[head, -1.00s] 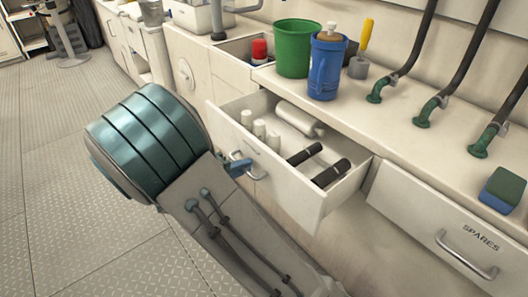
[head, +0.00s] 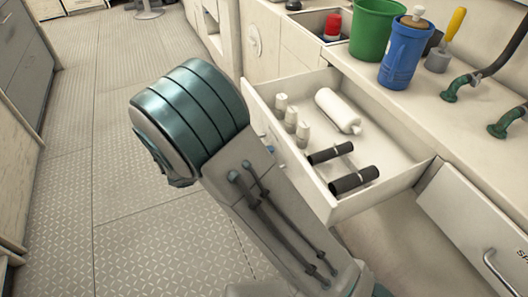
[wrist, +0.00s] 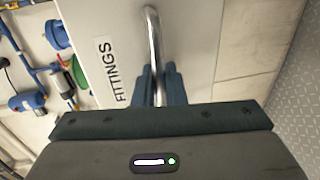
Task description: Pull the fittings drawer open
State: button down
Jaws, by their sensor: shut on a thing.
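The fittings drawer (head: 388,203) stands open under the worktop in the head view, its inside well exposed. In the head view my arm hides most of the gripper and the handle.
A green bucket (head: 375,28), a blue jug (head: 402,55) and a yellow-handled tool (head: 455,25) stand on the worktop above. Green pipe fittings rise to the right. The SPARES drawer (head: 470,220) beside it is closed. The patterned floor at left is clear.

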jog(key=c, duration=1.9)
grip_release()
jog(key=p+v, duration=0.3)
jog(key=v, duration=1)
jog(key=shift+a+r, duration=0.1)
jog(key=shift+a, duration=0.3)
jog(key=s+d+r+m+g+y+p, duration=0.2)
jog(key=d+r+g+y+p, duration=0.4)
jog(key=d+r+p, duration=0.8)
jog(key=s+d+r+t+y+p, duration=0.1)
jog(key=s+d+r+y+p, duration=0.2)
jog(key=r, duration=0.4)
jog(key=s+d+r+m+t+y+p, duration=0.1)
jog(key=s+d+r+y+p, duration=0.2)
jog(key=r+p, duration=0.2)
jog(key=s+d+r+m+t+y+p, duration=0.1)
jog(key=s+d+r+y+p, duration=0.1)
jog(key=r, duration=0.7)
jog(key=shift+s+d+y+p, duration=0.2)
jog(key=shift+s+d+p, duration=0.05)
jog(key=shift+d+p, duration=0.35)
jog(key=shift+s+d+y+p, duration=0.2)
jog(key=shift+d+p, duration=0.3)
jog(key=shift+p, duration=0.05)
